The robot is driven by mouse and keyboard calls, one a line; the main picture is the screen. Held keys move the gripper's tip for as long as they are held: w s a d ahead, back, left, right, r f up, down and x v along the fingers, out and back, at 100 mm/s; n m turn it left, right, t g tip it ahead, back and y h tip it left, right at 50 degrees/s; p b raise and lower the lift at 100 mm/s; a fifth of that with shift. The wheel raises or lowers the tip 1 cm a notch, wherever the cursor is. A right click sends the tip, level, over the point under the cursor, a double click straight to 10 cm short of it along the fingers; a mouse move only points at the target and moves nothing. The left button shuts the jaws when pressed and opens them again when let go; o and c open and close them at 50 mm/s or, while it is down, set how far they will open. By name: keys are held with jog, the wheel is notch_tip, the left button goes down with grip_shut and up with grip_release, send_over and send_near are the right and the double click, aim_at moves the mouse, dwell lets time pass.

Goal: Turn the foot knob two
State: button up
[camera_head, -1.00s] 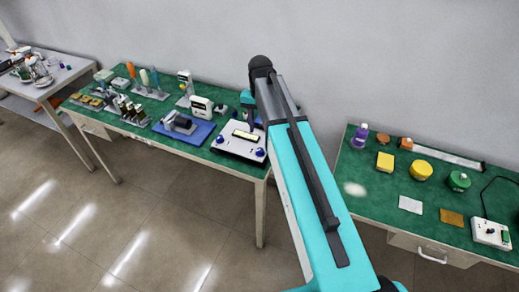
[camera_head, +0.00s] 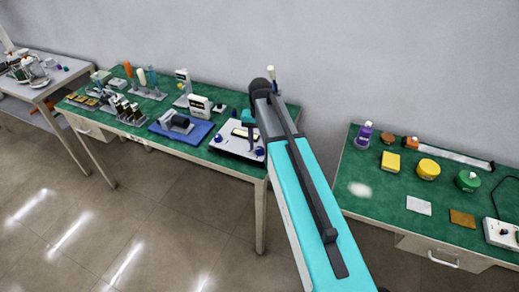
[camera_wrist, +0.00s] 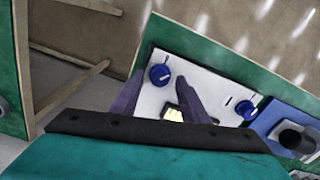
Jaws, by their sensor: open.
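A white device with a dark-framed yellow display (camera_wrist: 174,115) stands on the green table, and I see its white housing (camera_head: 228,148) in the head view. It carries two blue foot knobs. One knob (camera_wrist: 159,74) lies between my fingertips in the wrist view; the other knob (camera_wrist: 246,109) is to the right, outside them. In the head view one knob (camera_head: 219,138) is at the left and one (camera_head: 260,152) at the right. No label shows which is number two. My gripper (camera_wrist: 161,78) is open, its fingers either side of the first knob; contact cannot be told.
A blue base with a dark cylinder (camera_head: 179,121) stands beside the device. A white box-shaped instrument (camera_head: 200,106) is behind it. Several other items crowd the left of the table. A second green table (camera_head: 385,207) with jars and blocks is at the right, across a gap.

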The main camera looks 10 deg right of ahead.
jog(key=shift+f, duration=0.5)
jog(key=c, duration=1)
jog(key=shift+a, duration=0.1)
grip_shut()
jog(key=shift+n, duration=0.3)
jog(key=n, duration=0.3)
jog(key=shift+n+b, duration=0.3)
jog(key=shift+n, duration=2)
